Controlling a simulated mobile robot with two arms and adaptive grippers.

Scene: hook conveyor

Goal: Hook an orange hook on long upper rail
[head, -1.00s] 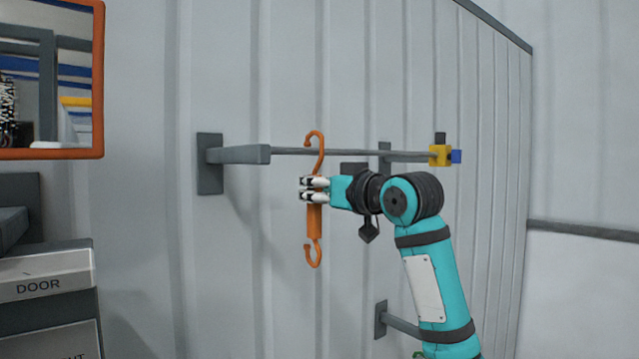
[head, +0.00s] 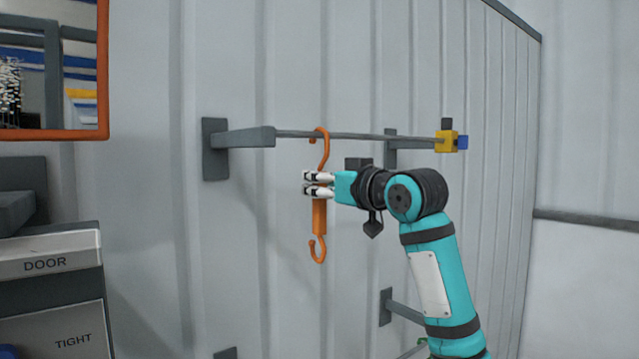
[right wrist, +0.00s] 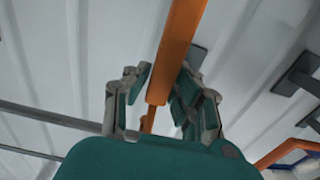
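The orange hook (head: 319,218) is upright in the head view, with a curl at its top and another at its bottom. My right gripper (head: 318,184) is shut on its middle, coming from the right. The long upper rail (head: 375,137) runs sideways along the wall. It crosses just under the crown of the hook's top curl; whether they touch I cannot tell. In the right wrist view, the hook's orange body (right wrist: 178,45) lies between the fingers of my right gripper (right wrist: 160,90). My left gripper is not in view.
A grey bracket (head: 215,150) carries the rail's left end. A yellow block with a blue tip (head: 447,141) sits at its right end. A lower bracket (head: 386,307) is behind my right arm. A grey panel marked DOOR (head: 45,264) stands at the lower left, under an orange-framed window (head: 103,80).

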